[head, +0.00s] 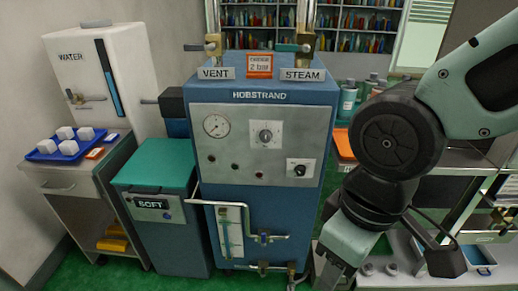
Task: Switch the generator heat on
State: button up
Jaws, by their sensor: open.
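The generator is a blue cabinet (265,215) marked HOBSTRAND in the middle of the head view. Its grey panel holds a round gauge (216,125), an upper rotary knob (265,135) on a light plate, and a smaller black switch (298,170) on a plate at lower right. The print on both plates is too small to read, so I cannot tell which one is the heat switch, or its setting. Several small lamps (235,166) sit below the gauge; none is clearly lit.
VENT (215,73) and STEAM (302,75) valves top the cabinet. A sight glass (230,232) and pipes project from its lower front. A green-topped SOFT box (160,205) and WATER unit (95,75) stand left. A shelf with bottles (348,100) is behind right.

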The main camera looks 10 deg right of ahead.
aim_at(300, 169)
jog(key=i+j, duration=0.1)
jog(key=j, duration=0.55)
jog(key=j+u, duration=0.1)
jog(key=j, duration=0.5)
jog(key=i+j, duration=0.15)
jog(key=j, duration=0.5)
